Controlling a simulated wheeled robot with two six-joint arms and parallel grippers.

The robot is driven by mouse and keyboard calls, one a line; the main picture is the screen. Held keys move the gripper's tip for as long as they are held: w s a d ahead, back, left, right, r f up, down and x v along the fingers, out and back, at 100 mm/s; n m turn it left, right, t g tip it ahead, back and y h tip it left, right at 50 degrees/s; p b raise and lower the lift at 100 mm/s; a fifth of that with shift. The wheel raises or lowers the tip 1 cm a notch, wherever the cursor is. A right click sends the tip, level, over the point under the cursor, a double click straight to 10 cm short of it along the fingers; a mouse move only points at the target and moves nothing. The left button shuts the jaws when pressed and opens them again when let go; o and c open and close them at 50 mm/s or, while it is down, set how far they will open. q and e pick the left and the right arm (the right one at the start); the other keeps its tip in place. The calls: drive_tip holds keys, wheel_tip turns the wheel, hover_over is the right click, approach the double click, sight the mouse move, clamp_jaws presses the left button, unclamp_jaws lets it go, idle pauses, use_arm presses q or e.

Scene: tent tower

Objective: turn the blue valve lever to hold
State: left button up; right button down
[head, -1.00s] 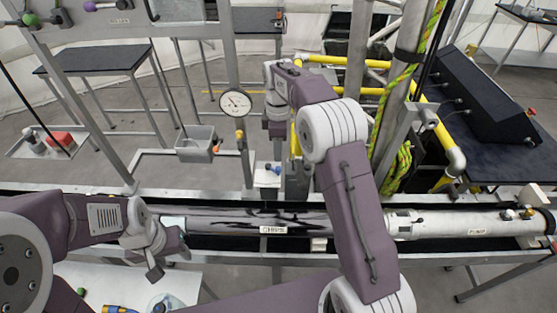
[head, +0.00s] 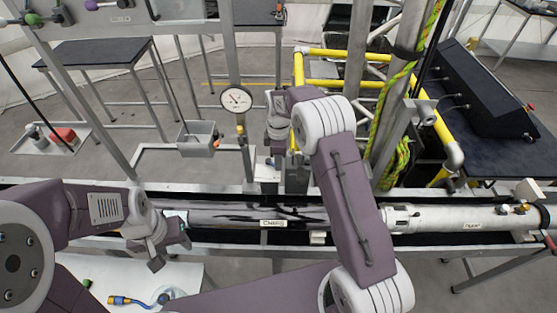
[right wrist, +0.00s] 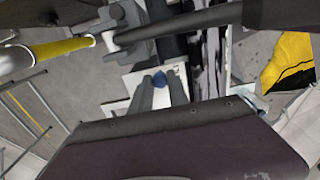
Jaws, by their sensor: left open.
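The lever's angle and any hold mark cannot be made out. My left gripper (head: 160,252) is open and empty at the left, in front of the pipe.
The long pipe (head: 455,220) lies along the bench. A pressure gauge (head: 236,98) and a grey bin (head: 199,139) stand behind it. Yellow pipes (head: 341,53) and a rope-wrapped post are close to my right arm. A white table (head: 190,275) is at front left.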

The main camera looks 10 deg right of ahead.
drive_tip(key=shift+a, duration=0.1)
drive_tip(key=m, duration=0.1)
drive_tip(key=a+m, duration=0.1)
drive_tip(key=m, duration=0.2)
drive_tip(key=shift+s+a+m, duration=0.3)
drive_tip(key=shift+a, duration=0.1)
drive_tip(key=shift+a+m+p, duration=0.2)
drive_tip(key=shift+a+m, duration=0.3)
drive_tip(key=shift+m, duration=0.55)
drive_tip(key=shift+a+m+p, duration=0.2)
drive_tip(key=shift+a+m, duration=0.25)
drive_tip(key=shift+m, duration=0.6)
drive_tip(key=c, duration=1.3)
unclamp_jaws()
drive_tip(key=shift+w+f, duration=0.1)
drive_tip(key=shift+w, duration=0.05)
